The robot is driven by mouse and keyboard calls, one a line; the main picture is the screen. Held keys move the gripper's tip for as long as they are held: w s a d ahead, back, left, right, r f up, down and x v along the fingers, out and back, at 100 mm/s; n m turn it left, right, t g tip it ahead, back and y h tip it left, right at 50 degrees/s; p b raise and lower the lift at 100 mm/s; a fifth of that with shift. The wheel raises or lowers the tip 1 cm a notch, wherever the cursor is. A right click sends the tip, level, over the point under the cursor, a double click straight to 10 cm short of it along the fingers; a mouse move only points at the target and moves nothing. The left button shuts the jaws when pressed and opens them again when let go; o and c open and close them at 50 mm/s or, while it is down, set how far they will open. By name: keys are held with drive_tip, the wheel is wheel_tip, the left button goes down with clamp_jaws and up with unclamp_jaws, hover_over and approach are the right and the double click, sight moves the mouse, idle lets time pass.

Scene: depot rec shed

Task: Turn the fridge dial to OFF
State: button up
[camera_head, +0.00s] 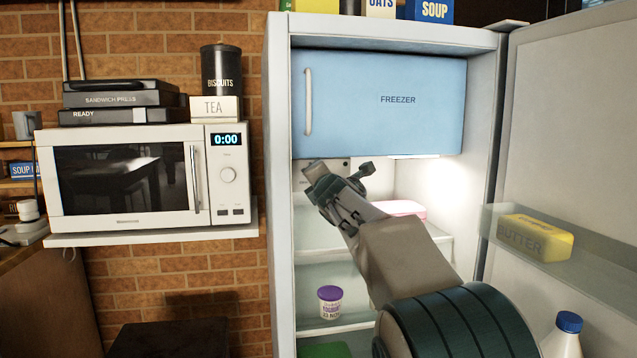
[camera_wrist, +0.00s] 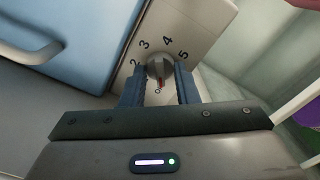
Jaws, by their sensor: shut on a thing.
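The fridge dial (camera_wrist: 158,64) is a grey knob on a light panel (camera_wrist: 198,22), with the numbers 2, 3, 4 and 5 around its far side. A red mark shows on the knob's near side, turned away from these numbers, beside a small character that looks like an O. My gripper (camera_wrist: 159,76) is shut on the dial, one dark finger on each side. In the head view my gripper (camera_head: 338,180) reaches into the open fridge (camera_head: 279,200), just under the blue freezer door (camera_head: 398,102); the dial is hidden there.
The fridge door (camera_head: 570,130) stands open at the right, with butter (camera_head: 537,238) and a blue-capped bottle (camera_head: 563,338) on it. A microwave (camera_head: 125,180) is to the left.

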idle(0.4)
drive_tip(key=o, duration=1)
drive_tip(key=shift+a, duration=0.1)
drive_tip(key=shift+c, duration=0.2)
drive_tip(key=shift+s, duration=0.1)
drive_tip(key=b+v, duration=0.8)
drive_tip(key=v, duration=0.5)
drive_tip(key=shift+s, duration=0.3)
